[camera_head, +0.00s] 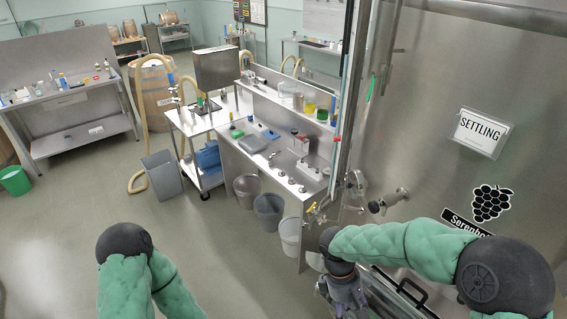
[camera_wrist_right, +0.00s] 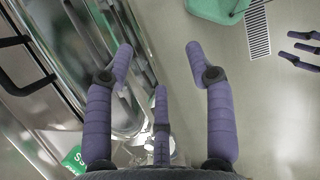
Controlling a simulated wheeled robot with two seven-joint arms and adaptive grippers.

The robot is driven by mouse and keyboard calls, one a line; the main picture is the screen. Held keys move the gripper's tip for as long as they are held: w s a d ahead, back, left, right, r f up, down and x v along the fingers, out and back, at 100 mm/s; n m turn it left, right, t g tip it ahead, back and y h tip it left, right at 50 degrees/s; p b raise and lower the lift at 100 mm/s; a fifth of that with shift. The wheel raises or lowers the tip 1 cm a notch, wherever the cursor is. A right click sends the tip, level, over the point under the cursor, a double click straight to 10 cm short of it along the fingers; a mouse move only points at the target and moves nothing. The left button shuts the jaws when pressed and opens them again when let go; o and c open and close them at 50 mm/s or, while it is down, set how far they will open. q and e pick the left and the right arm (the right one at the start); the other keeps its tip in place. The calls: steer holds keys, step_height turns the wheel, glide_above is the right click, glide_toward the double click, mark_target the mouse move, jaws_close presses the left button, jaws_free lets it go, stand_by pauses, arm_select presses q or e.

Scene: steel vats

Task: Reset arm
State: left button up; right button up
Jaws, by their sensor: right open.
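My right arm reaches in from the right in the head view, and its gripper (camera_head: 345,290) hangs low in front of the large steel vat (camera_head: 425,120). In the right wrist view this gripper (camera_wrist_right: 159,62) is open, its purple fingers spread with nothing between them. It points down towards steel tank parts and the floor. My left arm is folded at the bottom left of the head view, and its gripper is out of that frame. Purple fingers of my left gripper (camera_wrist_right: 303,48) show at the right edge of the right wrist view, spread apart and empty.
Valves (camera_head: 388,201) stick out of the vat close to my right arm. A steel bench (camera_head: 270,150) with small items stands ahead, with several buckets (camera_head: 270,208) along it. A grey bin (camera_head: 162,175) stands left of the cart. The floor at centre left is clear.

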arm_select(q)
step_height(320, 180, down, 22)
steer(key=b, duration=2.1)
steer(key=shift+w, duration=0.4)
arm_select(e)
steer(key=s+a+f+m+t+y, duration=0.1)
steer(key=s+a+f+m+y, duration=0.1)
steer(key=f, duration=1.3)
steer(key=s+a+f+m+t+y, duration=0.1)
steer(key=f+m, duration=0.4)
steer(key=f, duration=1)
steer(key=s+a+f+m+t+y, duration=0.1)
steer(key=s+a+f+m+y, duration=0.2)
steer(key=f, duration=1.2)
steer(key=shift+s+a+f+m+y, duration=0.2)
steer(key=shift+s+a+m+y, duration=0.3)
steer(key=shift+a+m, duration=0.3)
arm_select(q)
steer(key=shift+r, duration=0.1)
